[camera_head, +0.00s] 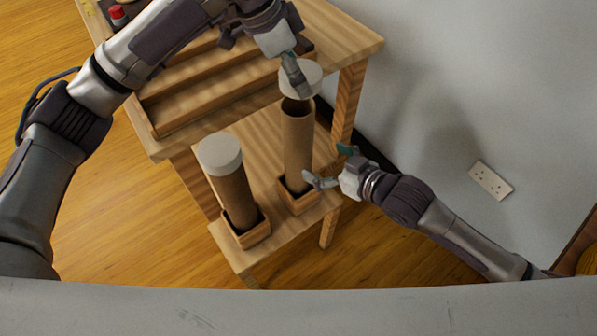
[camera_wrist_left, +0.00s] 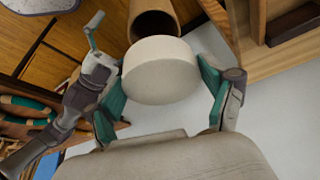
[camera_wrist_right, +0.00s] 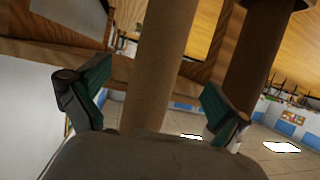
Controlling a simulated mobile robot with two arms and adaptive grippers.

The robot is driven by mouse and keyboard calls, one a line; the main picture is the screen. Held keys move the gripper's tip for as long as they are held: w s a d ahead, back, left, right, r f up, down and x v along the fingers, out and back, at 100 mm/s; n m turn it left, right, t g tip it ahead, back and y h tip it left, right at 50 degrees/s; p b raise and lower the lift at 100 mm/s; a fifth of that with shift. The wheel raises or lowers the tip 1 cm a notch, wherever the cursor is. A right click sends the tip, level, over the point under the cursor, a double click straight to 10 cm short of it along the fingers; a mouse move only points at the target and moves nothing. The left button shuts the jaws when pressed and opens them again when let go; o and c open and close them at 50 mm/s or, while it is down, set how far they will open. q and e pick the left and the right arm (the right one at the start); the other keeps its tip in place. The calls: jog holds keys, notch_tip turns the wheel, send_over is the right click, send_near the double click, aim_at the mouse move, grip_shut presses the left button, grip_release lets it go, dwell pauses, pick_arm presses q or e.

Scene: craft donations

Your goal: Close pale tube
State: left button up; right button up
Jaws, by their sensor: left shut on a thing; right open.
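The pale tube (camera_head: 298,150) stands upright with its dark mouth open, in a wooden socket on the low shelf. My left gripper (camera_head: 300,84) is shut on a white cap (camera_head: 312,72), held above and slightly behind the tube's mouth. In the left wrist view the cap (camera_wrist_left: 160,70) sits between the fingers, hiding part of the open tube (camera_wrist_left: 155,17). My right gripper (camera_head: 328,167) is open beside the tube, low on its right. In the right wrist view the pale tube (camera_wrist_right: 160,65) stands between the spread fingers; contact cannot be told.
A darker tube (camera_head: 234,195) with a white cap on stands in another wooden socket (camera_head: 246,232) to the left. A wooden table with a stepped rack (camera_head: 205,85) rises behind. A wall with a socket plate (camera_head: 490,180) is on the right.

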aim_at(293, 105)
jog(key=x, duration=0.9)
jog(key=shift+w, duration=0.1)
jog(key=c, duration=1.8)
pick_arm(q)
jog(key=shift+a+f, duration=0.15)
jog(key=shift+f, duration=1.1)
jog(key=shift+a+f, duration=0.1)
jog(key=shift+f, duration=1.1)
pick_arm(e)
jog(key=shift+o, duration=0.2)
pick_arm(q)
jog(key=shift+f, duration=0.9)
jog(key=shift+f, duration=0.6)
jog(key=o, duration=0.6)
